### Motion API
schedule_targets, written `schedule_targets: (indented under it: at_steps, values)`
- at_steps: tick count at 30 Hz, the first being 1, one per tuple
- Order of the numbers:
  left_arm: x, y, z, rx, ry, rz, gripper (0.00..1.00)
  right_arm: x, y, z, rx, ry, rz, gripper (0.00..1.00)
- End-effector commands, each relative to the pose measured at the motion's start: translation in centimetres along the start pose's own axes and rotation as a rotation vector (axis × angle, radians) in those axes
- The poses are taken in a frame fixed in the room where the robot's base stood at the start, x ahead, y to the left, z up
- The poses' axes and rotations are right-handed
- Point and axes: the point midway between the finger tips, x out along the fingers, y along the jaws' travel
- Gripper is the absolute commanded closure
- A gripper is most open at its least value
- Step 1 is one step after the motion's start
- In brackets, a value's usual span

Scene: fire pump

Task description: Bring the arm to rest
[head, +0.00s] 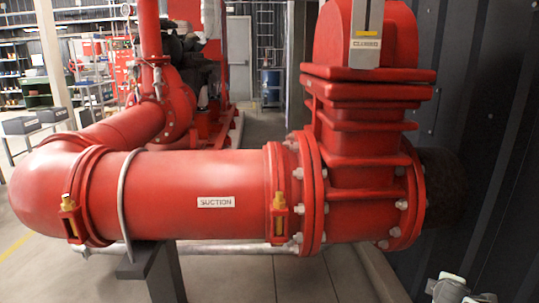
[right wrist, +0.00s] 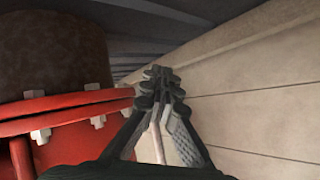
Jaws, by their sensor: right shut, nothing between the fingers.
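My right gripper (right wrist: 160,100) shows in the right wrist view with its two dark fingers together at the tips. Nothing is between them. It is beside the red flange (right wrist: 65,115) and its grey bolts, apart from them as far as I can see. In the head view, a small grey and white part (head: 460,291) at the bottom right edge seems to be part of my right arm; its fingers do not show there. My left gripper is in neither view.
A large red suction pipe (head: 180,195) labelled SUCTION crosses the head view. It joins a bolted red valve body (head: 360,130) at right. A dark ribbed wall (head: 500,130) stands close on the right. A black support (head: 155,272) holds the pipe. Open floor (head: 245,280) shows below.

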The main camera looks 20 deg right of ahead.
Motion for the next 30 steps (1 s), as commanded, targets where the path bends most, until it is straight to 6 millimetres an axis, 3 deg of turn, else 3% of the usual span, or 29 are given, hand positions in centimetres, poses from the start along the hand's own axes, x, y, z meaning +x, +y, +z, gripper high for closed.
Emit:
schedule_targets:
  at_steps: [1, 3, 9, 19, 24, 27, 30]
  values:
    - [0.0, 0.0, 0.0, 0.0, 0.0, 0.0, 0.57, 0.1, -2.3, 1.1, -0.001, -0.006, -0.033, 1.0]
    - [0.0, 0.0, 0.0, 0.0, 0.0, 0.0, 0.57, 0.1, -4.9, 2.4, 0.007, -0.01, -0.071, 1.0]
    - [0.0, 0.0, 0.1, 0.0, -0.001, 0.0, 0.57, -0.5, -11.7, 5.9, 0.036, -0.028, -0.174, 1.0]
    - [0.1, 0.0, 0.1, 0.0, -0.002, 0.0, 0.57, -4.7, -25.1, 2.1, 0.25, -0.022, -0.4, 1.0]
    - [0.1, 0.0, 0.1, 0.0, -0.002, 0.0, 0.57, -9.4, -33.4, -1.8, 0.394, -0.02, -0.561, 1.0]
    - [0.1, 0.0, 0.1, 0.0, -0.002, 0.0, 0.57, -12.4, -37.2, -4.3, 0.472, -0.019, -0.646, 1.0]
    - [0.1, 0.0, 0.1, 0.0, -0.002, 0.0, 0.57, -14.6, -39.5, -6.2, 0.524, -0.018, -0.703, 1.0]
